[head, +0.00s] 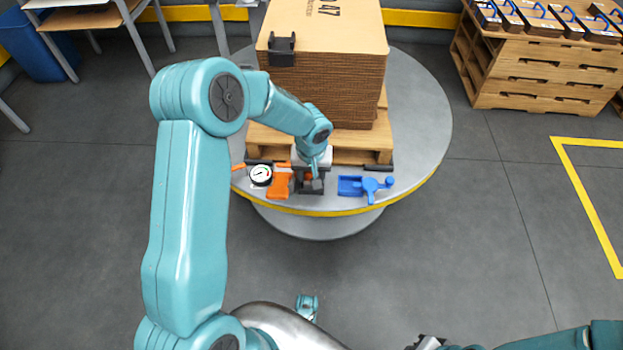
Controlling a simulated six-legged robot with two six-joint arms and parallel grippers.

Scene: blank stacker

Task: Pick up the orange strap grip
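The orange strap grip (280,186) lies on the front edge of the round grey turntable, left of centre, beside a round white-faced gauge (261,175). An orange piece also shows left of the gauge. My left gripper (312,183) is low over the turntable front, just right of the orange grip. It is small and dark here, and I cannot tell whether its fingers are apart or touch the grip. My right gripper (430,342) is at the bottom edge, far from the turntable and partly cut off.
A blue tool (366,186) lies right of my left gripper. Behind, a wooden pallet (348,150) bears a tall cardboard stack (325,85) with a black clip. The turntable (425,110) is bare on the right. A pallet stack (535,75) stands at the back right.

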